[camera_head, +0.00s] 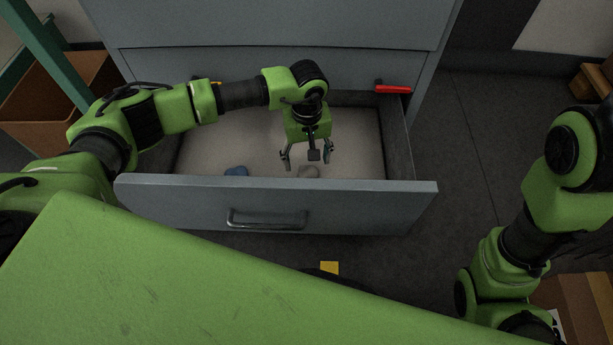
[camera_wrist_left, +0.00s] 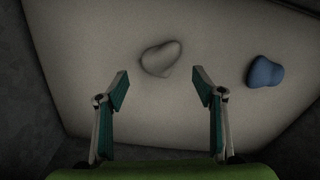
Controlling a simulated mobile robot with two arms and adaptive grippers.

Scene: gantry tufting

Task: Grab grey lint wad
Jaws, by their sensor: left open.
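The grey lint wad (camera_head: 308,171) lies on the pale floor of the open drawer (camera_head: 270,208), near its front wall. In the left wrist view the grey wad (camera_wrist_left: 161,59) is a rounded lump, ahead of and roughly between my fingertips. My left gripper (camera_head: 307,155) is open and empty, pointing down into the drawer just above the wad. Its two fingers also show in the left wrist view (camera_wrist_left: 160,90), spread apart and not touching the wad. My right arm is at the right, but its gripper is outside the picture.
A blue lump (camera_head: 236,171) lies in the drawer left of the grey wad; it also shows in the left wrist view (camera_wrist_left: 265,72). A red object (camera_head: 393,89) is at the drawer's back right corner. A yellow piece (camera_head: 329,268) lies on the floor before the drawer.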

